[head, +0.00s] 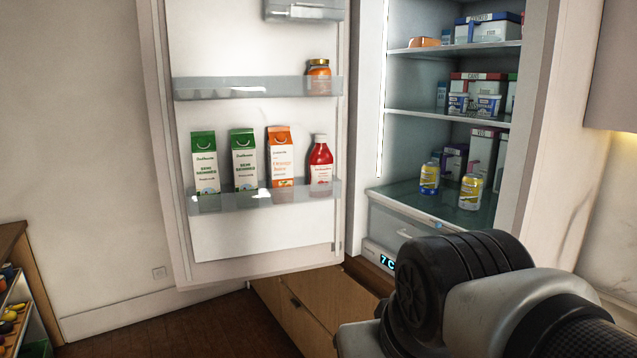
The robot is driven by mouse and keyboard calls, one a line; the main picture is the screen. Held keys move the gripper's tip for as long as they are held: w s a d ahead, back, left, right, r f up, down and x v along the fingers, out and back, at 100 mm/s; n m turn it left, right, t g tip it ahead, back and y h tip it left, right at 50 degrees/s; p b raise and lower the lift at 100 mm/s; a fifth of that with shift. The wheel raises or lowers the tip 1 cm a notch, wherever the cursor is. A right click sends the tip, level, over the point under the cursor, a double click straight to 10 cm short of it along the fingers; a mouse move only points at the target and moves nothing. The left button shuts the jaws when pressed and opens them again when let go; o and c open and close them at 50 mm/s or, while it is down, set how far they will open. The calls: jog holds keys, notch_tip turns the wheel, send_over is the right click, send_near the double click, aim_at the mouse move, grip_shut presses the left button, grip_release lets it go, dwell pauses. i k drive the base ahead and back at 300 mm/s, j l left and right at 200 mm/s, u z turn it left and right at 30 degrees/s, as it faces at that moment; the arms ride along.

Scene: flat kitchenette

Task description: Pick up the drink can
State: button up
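Two small yellow and blue containers stand upright on the lower glass shelf of the open fridge: a left one (430,177) and a right one (470,191), a little nearer. They look like drink cans, but their labels are too small to read. They stand apart from each other. My arm reaches in from the lower right, below and in front of the fridge. My gripper is not in view, so its state and any hold are hidden.
The fridge door (256,240) stands wide open at left, with cartons, a red bottle (321,167) and a jar (318,77) in its racks. Boxes and tubs fill the upper shelves (455,47). A drawer (400,232) lies below the lower shelf. Wooden cabinets (300,310) are beneath.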

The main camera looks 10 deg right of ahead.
aim_at(470, 198)
jog(key=z, duration=1.15)
jog(key=i+j+z, duration=0.2)
jog(key=z, duration=0.15)
jog(key=i+j+z, duration=0.15)
jog(key=j+z, duration=0.2)
